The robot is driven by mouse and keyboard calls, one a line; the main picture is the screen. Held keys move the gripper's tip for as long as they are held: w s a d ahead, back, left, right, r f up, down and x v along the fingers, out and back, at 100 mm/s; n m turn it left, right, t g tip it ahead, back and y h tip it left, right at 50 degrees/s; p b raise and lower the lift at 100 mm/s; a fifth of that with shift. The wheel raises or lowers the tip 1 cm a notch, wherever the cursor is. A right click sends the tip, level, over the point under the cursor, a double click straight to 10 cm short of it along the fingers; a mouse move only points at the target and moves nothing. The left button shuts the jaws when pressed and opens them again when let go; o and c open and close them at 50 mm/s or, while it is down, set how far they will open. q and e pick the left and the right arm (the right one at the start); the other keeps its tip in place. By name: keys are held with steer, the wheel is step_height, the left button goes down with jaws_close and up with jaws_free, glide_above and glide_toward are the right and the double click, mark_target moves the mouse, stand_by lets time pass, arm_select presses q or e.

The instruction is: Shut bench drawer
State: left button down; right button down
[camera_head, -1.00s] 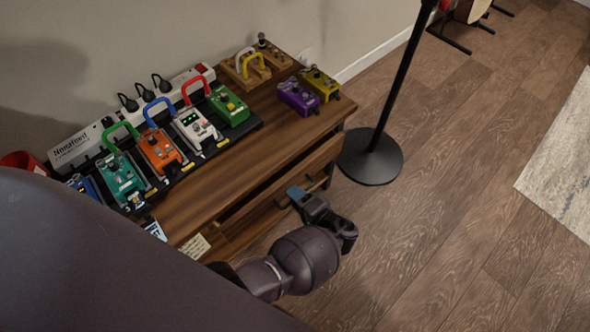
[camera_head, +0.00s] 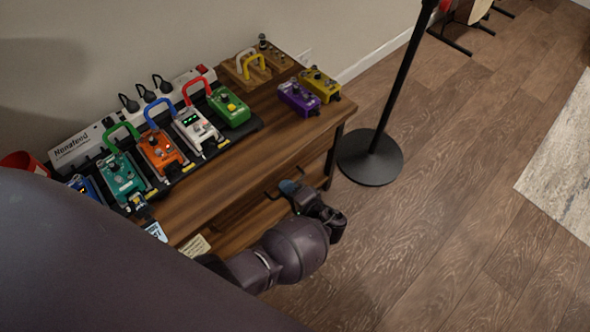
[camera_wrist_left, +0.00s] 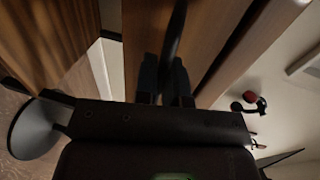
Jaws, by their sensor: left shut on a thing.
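The wooden bench (camera_head: 222,175) stands against the wall. Its drawer (camera_head: 245,215) is under the top on the front side, with its front close to the bench's face in the head view. My left gripper (camera_head: 289,187) is at the drawer's dark bar handle (camera_head: 271,194). In the left wrist view the fingers (camera_wrist_left: 165,82) are on either side of the handle (camera_wrist_left: 175,35), shut on it. The drawer front (camera_wrist_left: 204,35) fills the upper middle there, with a dark gap beside it. My arm hides part of the drawer front. My right gripper is not in view.
Several pedals stand on a black board (camera_head: 252,126) on the bench. A purple pedal (camera_head: 298,98) and a yellow pedal (camera_head: 321,84) are near its right end. A black stand's round base (camera_head: 370,158) is on the floor close by.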

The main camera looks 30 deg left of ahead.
arm_select(q)
steer(key=shift+w+a, duration=0.1)
steer(key=shift+a, duration=0.15)
steer(key=c, duration=1.2)
jaws_free()
steer(key=shift+c, duration=0.2)
steer(key=shift+d, duration=0.1)
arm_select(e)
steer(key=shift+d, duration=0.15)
